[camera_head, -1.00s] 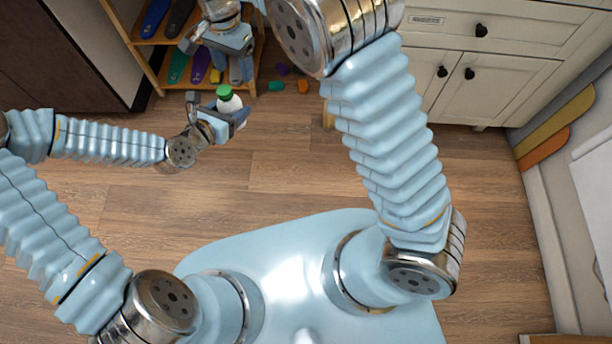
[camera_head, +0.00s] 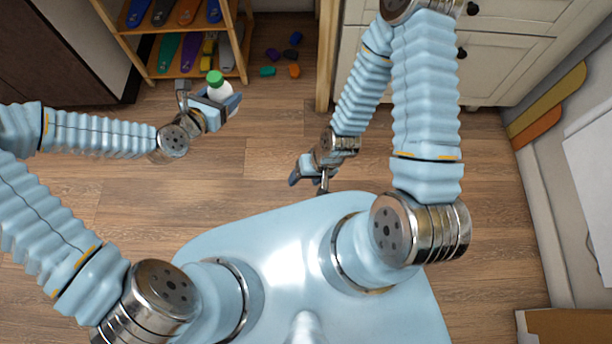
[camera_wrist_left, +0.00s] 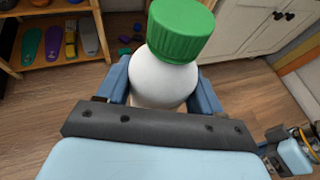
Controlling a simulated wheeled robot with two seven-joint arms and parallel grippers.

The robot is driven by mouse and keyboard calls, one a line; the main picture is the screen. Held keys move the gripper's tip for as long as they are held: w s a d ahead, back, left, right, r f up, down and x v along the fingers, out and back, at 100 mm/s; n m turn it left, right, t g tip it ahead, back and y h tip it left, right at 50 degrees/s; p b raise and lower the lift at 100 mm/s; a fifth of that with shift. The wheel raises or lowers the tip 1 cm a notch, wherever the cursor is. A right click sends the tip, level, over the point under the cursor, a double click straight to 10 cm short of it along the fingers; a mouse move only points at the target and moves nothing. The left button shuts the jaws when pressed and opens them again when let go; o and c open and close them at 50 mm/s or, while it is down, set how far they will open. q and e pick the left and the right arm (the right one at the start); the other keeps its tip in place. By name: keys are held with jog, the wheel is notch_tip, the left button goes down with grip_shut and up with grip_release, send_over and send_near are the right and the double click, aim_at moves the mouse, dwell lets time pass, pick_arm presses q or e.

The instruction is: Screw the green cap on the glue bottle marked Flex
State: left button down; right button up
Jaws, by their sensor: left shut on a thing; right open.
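A white glue bottle (camera_head: 219,92) with a green cap (camera_head: 215,77) on its top is held in my left gripper (camera_head: 210,107), which is shut on it. In the left wrist view the bottle (camera_wrist_left: 160,80) sits between the two fingers, and the green cap (camera_wrist_left: 180,30) sits on its neck, looking slightly tilted. No marking on the bottle shows. My right gripper (camera_head: 307,176) is open and empty, low in front of my base, well to the right of the bottle and apart from it.
A wooden shelf (camera_head: 240,40) with several coloured insoles stands at the back left. Several small coloured pieces (camera_head: 268,71) lie on the floor beside it. A white cabinet (camera_head: 500,60) stands at the back right. The wooden floor (camera_head: 250,160) between is clear.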

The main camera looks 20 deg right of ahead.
aim_at(208, 93)
pick_arm(q)
jog(key=shift+r, duration=0.1)
jog(key=shift+w+d+r+n+t+y, duration=0.2)
jog(key=shift+w+r+n+t+y, duration=0.1)
jog(key=shift+w+n+t, duration=0.1)
jog(key=n+y, duration=0.1)
jog(key=w+r+n+t+y, duration=0.1)
jog(key=shift+w+n+t+y, duration=0.25)
jog(key=shift+n+t+y, duration=0.05)
jog(key=a+n+y, duration=0.1)
jog(key=y, duration=0.1)
jog(key=n+y, duration=0.1)
jog(key=n, duration=0.1)
jog(key=shift+w+a+r+t+y, duration=0.1)
jog(key=shift+a+t+y, duration=0.25)
jog(key=shift+t+y, duration=0.05)
jog(key=shift+s+a+r+n+y, duration=0.1)
jog(key=shift+s+a+n+y, duration=0.15)
jog(key=shift+a+n+y, duration=0.45)
